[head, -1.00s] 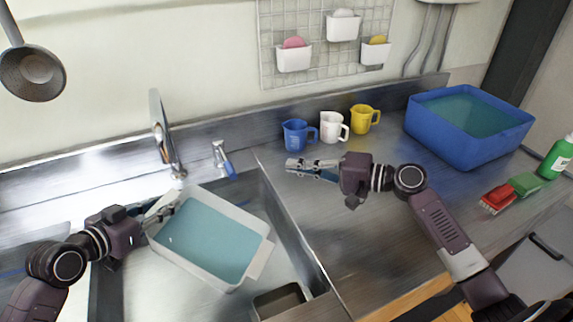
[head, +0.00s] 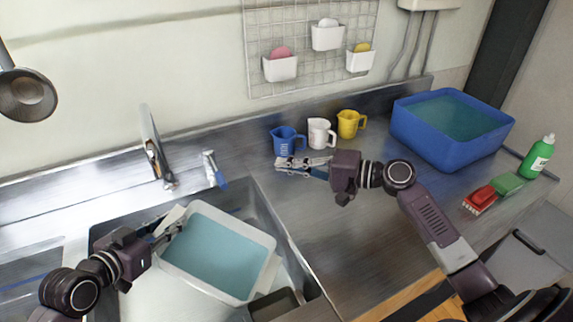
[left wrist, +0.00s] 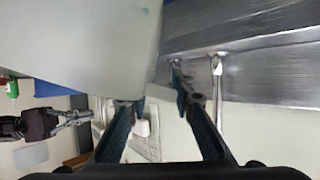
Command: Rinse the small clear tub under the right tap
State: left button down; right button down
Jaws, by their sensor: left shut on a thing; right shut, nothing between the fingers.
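A whitish, see-through tub (head: 262,238) with bluish water showing inside is over the sink basin (head: 283,222) in the head view. My left gripper (head: 176,230) is shut on its left rim. In the left wrist view the tub's pale wall (left wrist: 90,45) fills the upper left, close to the fingers (left wrist: 158,100). A tall metal tap (head: 153,150) and a shorter tap with a blue part (head: 213,170) stand behind the basin; the shorter one is to the right, behind the tub. I see no running stream. My right gripper (head: 280,165) is shut and empty above the counter.
Blue (head: 285,140), white (head: 319,134) and yellow (head: 349,124) jugs stand behind my right gripper. A blue water bin (head: 430,143), red brush (head: 480,200), green block (head: 507,184) and green bottle (head: 537,158) are at right. A dark small compartment (head: 275,305) lies at the basin's front.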

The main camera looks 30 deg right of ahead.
pick_arm(q)
jog(key=shift+s+d+r+p, duration=0.2)
jog(key=shift+s+d+p, duration=0.4)
jog(key=shift+s, duration=0.05)
jog(key=shift+s+d+r+p, duration=0.15)
jog(key=shift+s+d+p, duration=0.45)
jog(key=shift+s, duration=0.05)
jog(key=shift+s+d, duration=0.1)
jog(key=shift+s, duration=0.05)
jog(key=shift+f, duration=0.3)
jog(key=s+d+r+p, duration=0.3)
jog(key=s+r+p, duration=0.1)
jog(key=p, duration=0.3)
dwell(0.4)
dwell(1.1)
